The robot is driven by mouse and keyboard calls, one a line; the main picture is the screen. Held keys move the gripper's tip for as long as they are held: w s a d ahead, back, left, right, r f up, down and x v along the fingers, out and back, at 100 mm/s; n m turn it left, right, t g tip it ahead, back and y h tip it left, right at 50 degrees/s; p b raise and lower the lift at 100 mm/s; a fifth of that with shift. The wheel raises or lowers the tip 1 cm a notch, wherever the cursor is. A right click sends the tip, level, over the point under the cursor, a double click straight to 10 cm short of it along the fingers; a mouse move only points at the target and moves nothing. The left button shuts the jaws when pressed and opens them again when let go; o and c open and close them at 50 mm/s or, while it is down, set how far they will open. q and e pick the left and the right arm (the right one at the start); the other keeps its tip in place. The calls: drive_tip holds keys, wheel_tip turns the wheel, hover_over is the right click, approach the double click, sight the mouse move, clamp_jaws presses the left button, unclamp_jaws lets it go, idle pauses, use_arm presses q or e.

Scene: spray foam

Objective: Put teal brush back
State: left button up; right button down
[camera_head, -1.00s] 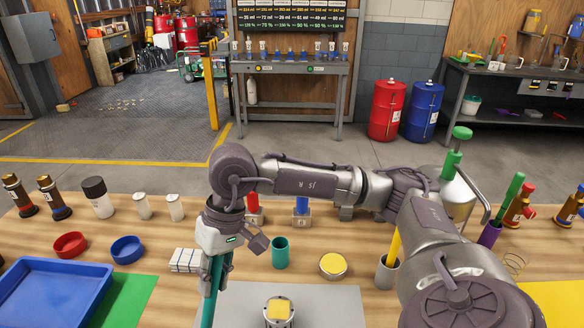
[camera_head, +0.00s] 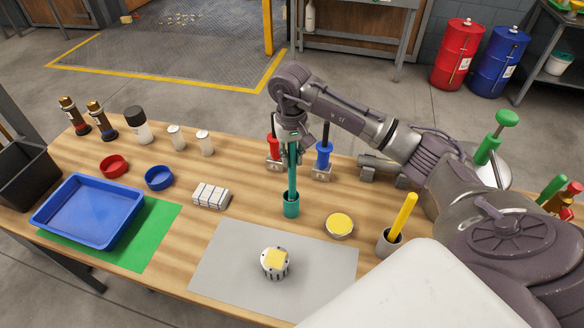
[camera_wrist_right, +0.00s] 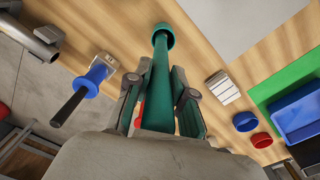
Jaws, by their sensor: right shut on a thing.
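The teal brush (camera_head: 292,178) is upright in the head view, with its lower end at the teal cup (camera_head: 291,208). My right gripper (camera_head: 290,145) is shut on the upper part of the brush, above the cup. In the right wrist view the brush (camera_wrist_right: 159,80) runs between the fingers of my right gripper (camera_wrist_right: 160,100) to the teal cup (camera_wrist_right: 162,35). The lower end appears inside the cup's mouth; how deep it sits I cannot tell. My left gripper is not in view.
A red-handled tool (camera_head: 273,148) and a blue-handled tool (camera_head: 323,153) stand behind the cup. A yellow-topped tin (camera_head: 340,224) and a grey cup (camera_head: 388,242) with a yellow stick are to the right. A white block (camera_head: 211,196) lies left. A grey mat (camera_head: 220,268) is in front.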

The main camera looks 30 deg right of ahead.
sight(291, 169)
drive_tip(key=shift+f, duration=0.3)
drive_tip(key=shift+a+f, duration=0.15)
drive_tip(key=shift+f, duration=0.15)
wheel_tip(291, 169, down, 3)
drive_tip(key=shift+f+p, duration=0.1)
drive_tip(key=shift+p, duration=0.55)
drive_tip(key=shift+f, duration=0.15)
drive_tip(key=c, duration=1)
unclamp_jaws()
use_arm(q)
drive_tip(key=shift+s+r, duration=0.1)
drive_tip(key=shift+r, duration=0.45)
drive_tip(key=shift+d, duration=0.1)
